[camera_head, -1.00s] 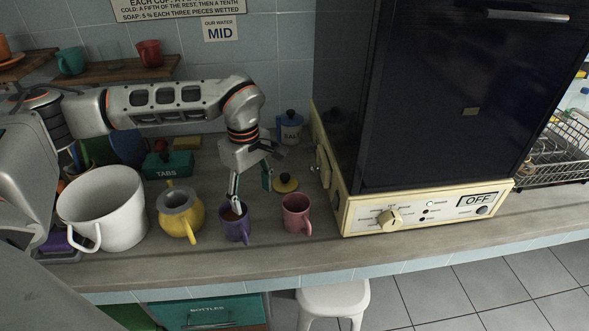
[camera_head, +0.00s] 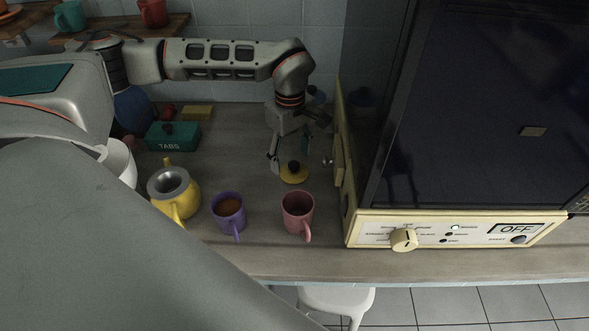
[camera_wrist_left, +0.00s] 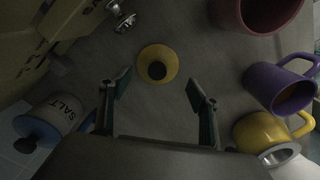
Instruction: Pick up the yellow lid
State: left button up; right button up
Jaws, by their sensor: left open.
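The yellow lid (camera_head: 293,177) is a small round disc with a dark knob, lying flat on the counter behind the pink mug. It also shows in the left wrist view (camera_wrist_left: 144,58), just beyond the fingertips and roughly centred between them. My left gripper (camera_head: 289,150) is open and empty, pointing down just behind and above the lid. In the left wrist view its two fingers (camera_wrist_left: 158,88) stand wide apart, with bare counter between them. My right gripper is not in view.
A pink mug (camera_head: 297,207), a purple mug (camera_head: 229,207) with brown liquid and an open yellow teapot (camera_head: 188,203) stand in front and left. The cream-based dark machine (camera_head: 365,230) borders the right. A salt jar (camera_wrist_left: 45,115) stands near the gripper.

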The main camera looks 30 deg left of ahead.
aim_at(294, 164)
pick_arm(q)
jog(key=f, duration=0.4)
jog(key=shift+w+d+f, duration=0.15)
jog(key=shift+w+d, duration=0.05)
jog(key=shift+d, duration=0.1)
jog(key=shift+c, duration=0.3)
